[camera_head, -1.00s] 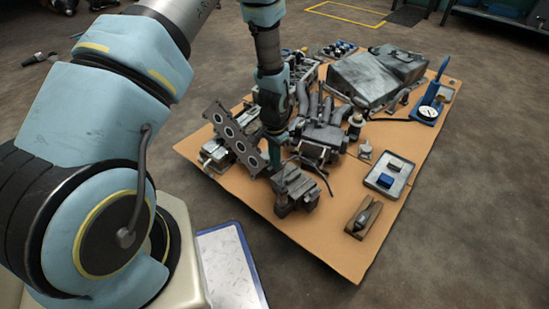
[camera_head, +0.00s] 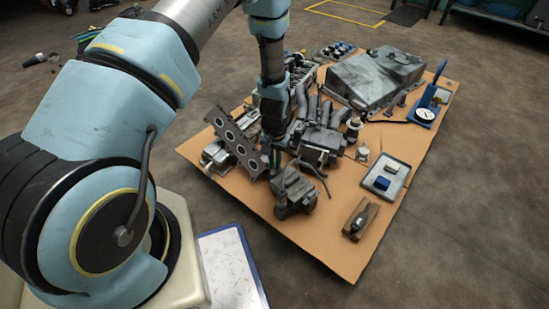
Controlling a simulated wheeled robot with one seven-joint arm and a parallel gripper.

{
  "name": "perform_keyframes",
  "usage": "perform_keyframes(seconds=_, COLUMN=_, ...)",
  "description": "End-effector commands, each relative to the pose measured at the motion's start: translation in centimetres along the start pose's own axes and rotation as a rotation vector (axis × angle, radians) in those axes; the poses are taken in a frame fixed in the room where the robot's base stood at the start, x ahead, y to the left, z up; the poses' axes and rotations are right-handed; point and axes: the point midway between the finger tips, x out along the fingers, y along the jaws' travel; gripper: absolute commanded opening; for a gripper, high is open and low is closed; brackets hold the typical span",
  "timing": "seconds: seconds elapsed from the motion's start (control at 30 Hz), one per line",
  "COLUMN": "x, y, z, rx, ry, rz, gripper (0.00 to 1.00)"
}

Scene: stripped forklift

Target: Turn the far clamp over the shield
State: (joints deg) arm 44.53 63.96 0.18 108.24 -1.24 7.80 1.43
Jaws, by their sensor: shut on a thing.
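My gripper (camera_head: 275,160) points down among the engine parts, between the tilted grey plate with round holes (camera_head: 236,141) and the dark block (camera_head: 294,190). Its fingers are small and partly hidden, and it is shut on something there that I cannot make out. The plate with holes may be the shield, but I cannot be sure. I cannot pick out the far clamp at this size; my wrist covers part of that spot.
The parts lie on a tan board (camera_head: 330,250) on the floor. A large grey casing (camera_head: 376,75), a blue gauge stand (camera_head: 425,112), a tray with a blue block (camera_head: 384,180) and a wooden holder (camera_head: 361,220) stand to the right.

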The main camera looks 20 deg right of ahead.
Motion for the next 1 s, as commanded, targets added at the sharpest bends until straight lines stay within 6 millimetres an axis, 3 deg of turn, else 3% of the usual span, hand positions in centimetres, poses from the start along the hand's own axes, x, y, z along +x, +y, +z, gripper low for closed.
perform_keyframes(seconds=1.0, x=-0.19, y=0.53, z=-0.28, rx=-0.935, ry=0.0, rz=0.0, gripper=0.0)
